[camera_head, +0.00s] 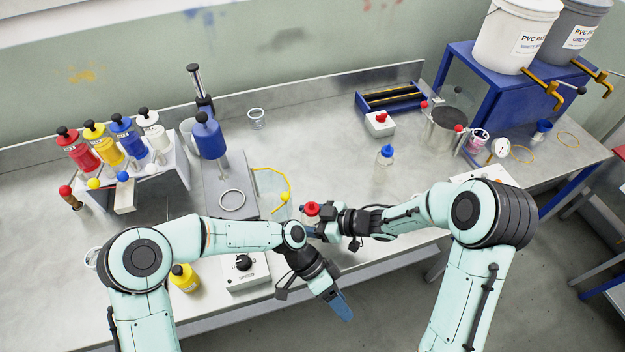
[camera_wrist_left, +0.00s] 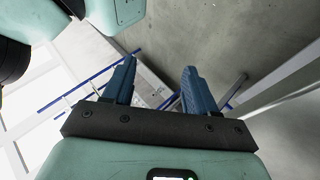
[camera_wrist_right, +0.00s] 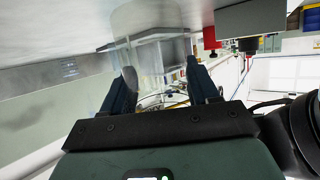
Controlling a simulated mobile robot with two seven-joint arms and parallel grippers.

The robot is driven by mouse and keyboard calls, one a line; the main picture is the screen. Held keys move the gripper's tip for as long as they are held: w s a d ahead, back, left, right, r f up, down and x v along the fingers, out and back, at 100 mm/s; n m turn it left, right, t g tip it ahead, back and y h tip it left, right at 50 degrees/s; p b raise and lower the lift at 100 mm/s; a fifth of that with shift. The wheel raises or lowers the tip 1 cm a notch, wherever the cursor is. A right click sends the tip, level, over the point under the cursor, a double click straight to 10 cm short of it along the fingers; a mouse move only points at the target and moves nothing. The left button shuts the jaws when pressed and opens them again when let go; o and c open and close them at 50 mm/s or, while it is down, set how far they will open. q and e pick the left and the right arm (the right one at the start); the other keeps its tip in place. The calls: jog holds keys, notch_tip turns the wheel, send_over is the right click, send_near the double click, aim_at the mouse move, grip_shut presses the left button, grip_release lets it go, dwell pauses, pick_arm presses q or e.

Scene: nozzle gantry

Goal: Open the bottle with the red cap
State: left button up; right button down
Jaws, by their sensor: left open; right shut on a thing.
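The bottle's red cap (camera_head: 312,208) shows in the head view near the table's front edge, just beyond my right gripper (camera_head: 308,229). That gripper is shut on the bottle, whose body is mostly hidden by the fingers and wrist. In the right wrist view, a clear cylinder (camera_wrist_right: 150,55) shows beyond the fingers (camera_wrist_right: 165,90); I cannot tell whether it is the bottle or a beaker. My left gripper (camera_head: 342,308) is in front of the table edge, pointing down and away from the bottle. Its fingers (camera_wrist_left: 157,82) are apart and empty over the floor.
A blue-capped bottle (camera_head: 384,172) stands behind my right arm. The centre back of the table is mostly clear.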

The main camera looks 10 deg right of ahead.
pick_arm(q)
jog(key=w+a+r+t+y, duration=0.1)
jog(key=w+a+r+t, duration=0.1)
jog(key=w+a+r, duration=0.55)
jog(key=w+a+r+t+y, duration=0.2)
jog(key=w+a+r, duration=0.1)
jog(key=w+r, duration=0.8)
notch_tip(320, 180, up, 2)
jog(key=m+t+y, duration=0.3)
jog(key=m+t, duration=0.1)
jog(key=m, duration=0.1)
send_over(312, 202)
jog(key=shift+f, duration=0.15)
notch_tip(312, 202, down, 8)
jog(key=shift+r, duration=0.2)
jog(key=shift+c, duration=0.3)
